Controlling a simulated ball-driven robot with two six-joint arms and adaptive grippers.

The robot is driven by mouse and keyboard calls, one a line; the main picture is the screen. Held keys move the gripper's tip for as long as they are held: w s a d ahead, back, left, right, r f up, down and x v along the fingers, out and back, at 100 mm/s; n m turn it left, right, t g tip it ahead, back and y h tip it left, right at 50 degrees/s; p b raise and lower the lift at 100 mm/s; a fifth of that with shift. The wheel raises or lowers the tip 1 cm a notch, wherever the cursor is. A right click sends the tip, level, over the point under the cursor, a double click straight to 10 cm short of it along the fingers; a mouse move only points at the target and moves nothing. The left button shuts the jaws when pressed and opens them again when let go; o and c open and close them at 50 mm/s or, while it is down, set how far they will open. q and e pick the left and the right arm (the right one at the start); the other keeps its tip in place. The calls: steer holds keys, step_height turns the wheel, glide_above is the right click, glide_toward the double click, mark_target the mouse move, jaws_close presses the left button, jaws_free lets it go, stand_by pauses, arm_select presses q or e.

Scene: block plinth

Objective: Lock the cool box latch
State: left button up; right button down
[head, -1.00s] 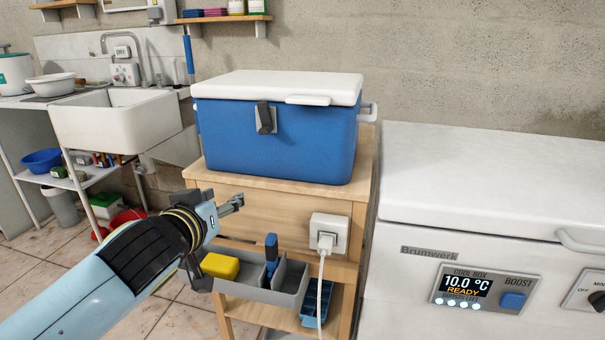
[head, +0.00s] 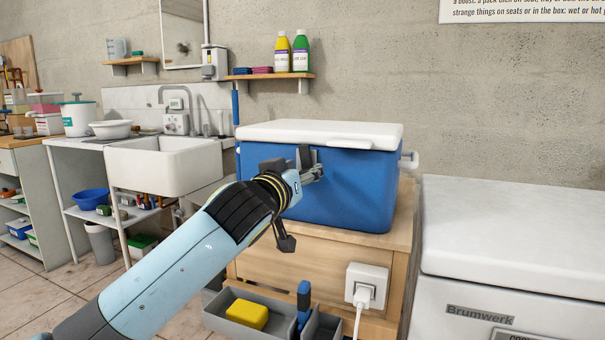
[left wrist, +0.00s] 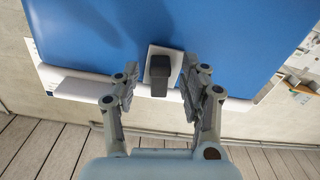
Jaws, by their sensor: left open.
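The cool box (head: 345,185) is blue with a white lid (head: 320,132), and the lid is down. Its dark latch (head: 304,156) is on the front near the lid, partly hidden behind my left gripper (head: 314,173). In the left wrist view the latch (left wrist: 159,74) is a dark block on a pale plate against the blue front (left wrist: 100,40). My left gripper (left wrist: 158,82) is open there, one finger on each side of the latch, with gaps showing. I cannot tell whether the latch is fastened. My right gripper is not in view.
The box stands on a wooden cabinet (head: 290,258) with a socket and plugged cable (head: 366,286). A grey caddy (head: 262,322) holds a yellow sponge (head: 246,315). A white chest (head: 510,230) stands at the right, a sink (head: 165,165) at the left.

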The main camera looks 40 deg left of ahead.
arm_select(q)
steer(key=shift+w+a, duration=0.1)
steer(key=shift+w, duration=0.15)
